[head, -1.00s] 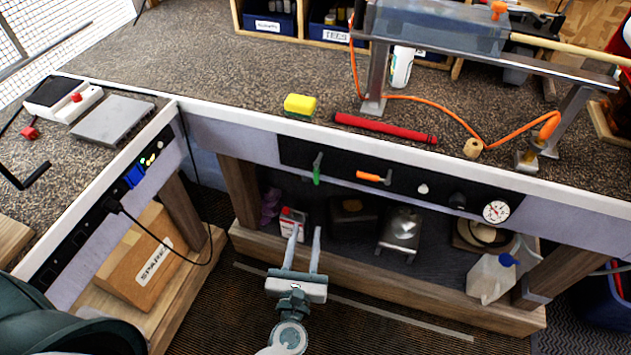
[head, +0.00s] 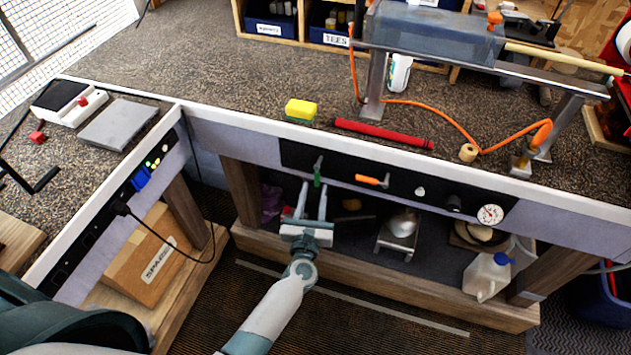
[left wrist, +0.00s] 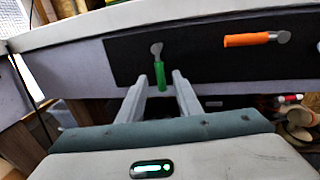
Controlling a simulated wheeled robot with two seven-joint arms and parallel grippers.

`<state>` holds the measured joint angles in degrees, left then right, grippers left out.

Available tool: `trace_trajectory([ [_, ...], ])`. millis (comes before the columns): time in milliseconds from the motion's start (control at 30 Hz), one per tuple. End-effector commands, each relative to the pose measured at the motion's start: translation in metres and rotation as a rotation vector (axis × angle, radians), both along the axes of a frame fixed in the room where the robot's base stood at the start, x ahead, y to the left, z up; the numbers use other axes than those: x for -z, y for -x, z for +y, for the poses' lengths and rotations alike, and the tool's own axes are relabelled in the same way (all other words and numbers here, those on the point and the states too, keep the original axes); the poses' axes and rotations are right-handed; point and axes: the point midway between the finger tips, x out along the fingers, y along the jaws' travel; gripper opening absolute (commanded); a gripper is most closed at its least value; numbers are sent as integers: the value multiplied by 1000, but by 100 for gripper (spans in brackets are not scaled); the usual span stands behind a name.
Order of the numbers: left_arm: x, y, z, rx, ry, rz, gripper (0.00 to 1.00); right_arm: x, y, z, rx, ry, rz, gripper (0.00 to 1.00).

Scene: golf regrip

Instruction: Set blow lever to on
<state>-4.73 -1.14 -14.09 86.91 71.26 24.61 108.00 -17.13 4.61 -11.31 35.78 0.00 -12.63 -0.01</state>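On the black panel of the bench front are two levers. The green lever (head: 317,176) hangs straight down from its grey pivot. The orange lever (head: 370,180) lies level, with its handle to the left of its pivot. I see no label telling which is the blow lever. My left gripper (head: 313,187) is open, its fingers pointing at the panel just below the green lever. In the left wrist view the green handle (left wrist: 160,76) shows between the spread fingertips (left wrist: 159,84), with no clear contact. The orange lever (left wrist: 250,39) is to their right. My right gripper is out of view.
A white knob (head: 420,191), a dark knob (head: 454,203) and a round gauge (head: 490,214) sit further right on the panel. Below it is a shelf with a white jug (head: 487,274). A yellow sponge (head: 300,110) and red tube (head: 383,133) lie on the bench.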

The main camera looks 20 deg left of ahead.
Motion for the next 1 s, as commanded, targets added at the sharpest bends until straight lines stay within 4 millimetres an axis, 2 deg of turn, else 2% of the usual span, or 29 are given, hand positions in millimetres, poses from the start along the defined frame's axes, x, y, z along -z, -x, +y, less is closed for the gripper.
trace_trajectory([
  [100, -1, -16, 2, 1, -1, -1, 32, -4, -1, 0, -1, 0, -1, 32],
  [233, -1, -27, 4, 0, 0, -1, 32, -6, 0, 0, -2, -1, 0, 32],
  [667, 0, -33, 6, 0, 0, 0, 32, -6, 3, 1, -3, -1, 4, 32],
  [700, 0, -33, 6, 0, 0, 0, 27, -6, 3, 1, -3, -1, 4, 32],
  [800, 0, -33, 6, 0, 0, 0, 3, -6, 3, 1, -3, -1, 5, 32],
  [833, 0, -33, 6, 0, 0, 0, 0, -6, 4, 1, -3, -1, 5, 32],
  [1000, 0, -33, 5, 0, 0, 0, 0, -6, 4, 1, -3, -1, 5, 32],
])
